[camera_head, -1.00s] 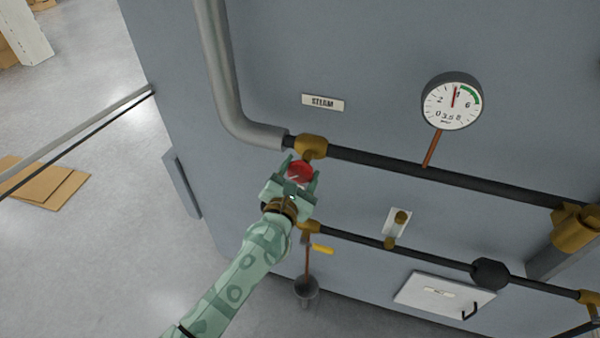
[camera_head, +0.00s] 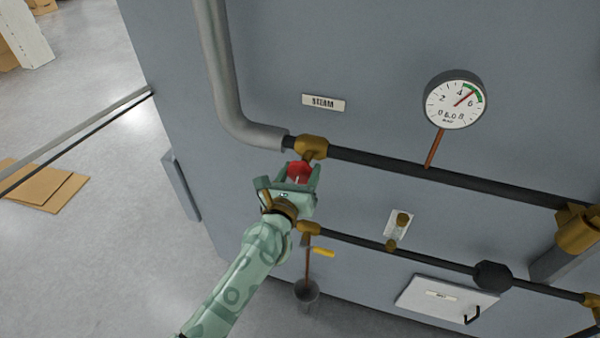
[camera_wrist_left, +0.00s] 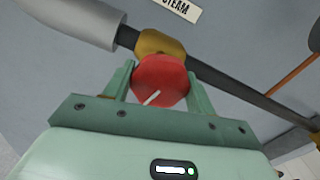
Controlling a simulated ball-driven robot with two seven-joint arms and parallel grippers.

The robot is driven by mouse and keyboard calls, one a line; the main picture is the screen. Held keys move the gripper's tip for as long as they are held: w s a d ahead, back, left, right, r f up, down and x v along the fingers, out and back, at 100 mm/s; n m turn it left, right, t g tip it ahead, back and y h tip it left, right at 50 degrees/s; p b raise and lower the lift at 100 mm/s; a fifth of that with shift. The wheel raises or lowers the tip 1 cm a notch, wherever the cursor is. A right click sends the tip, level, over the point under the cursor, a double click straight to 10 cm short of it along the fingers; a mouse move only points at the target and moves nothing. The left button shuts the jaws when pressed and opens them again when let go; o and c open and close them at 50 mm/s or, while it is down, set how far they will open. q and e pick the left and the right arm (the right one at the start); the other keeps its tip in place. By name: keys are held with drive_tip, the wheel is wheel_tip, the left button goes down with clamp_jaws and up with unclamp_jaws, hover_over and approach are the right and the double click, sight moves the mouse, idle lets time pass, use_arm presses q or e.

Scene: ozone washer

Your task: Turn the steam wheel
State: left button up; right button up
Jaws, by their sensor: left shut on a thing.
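The red steam wheel (camera_head: 299,172) sits on a brass valve (camera_head: 312,147) in the dark pipe, below and left of the STEAM label (camera_head: 324,102). My left gripper (camera_head: 296,178) is shut on the wheel, one finger on each side. In the left wrist view the wheel (camera_wrist_left: 160,80) fills the gap between the fingers and bears a white mark slanting up to the right. My right gripper is not in view.
A grey pipe (camera_head: 222,80) runs down to the valve's left. A lower dark pipe (camera_head: 380,242) with a yellow-handled valve (camera_head: 323,251) passes beneath. A white hatch (camera_head: 445,297) is at the lower right. Open floor lies left, with flat cardboard (camera_head: 45,185).

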use_arm(q)
drive_tip(key=shift+s+f, duration=0.1)
drive_tip(key=shift+f, duration=0.1)
idle(0.3)
drive_tip(key=o, duration=0.9)
drive_tip(key=shift+o, duration=0.4)
drive_tip(key=shift+r, duration=0.1)
drive_tip(key=shift+s+a, duration=0.15)
drive_tip(key=shift+s, duration=0.25)
drive_tip(key=b+v, duration=0.1)
drive_tip(key=v, duration=1.4)
drive_tip(key=shift+s, duration=0.2)
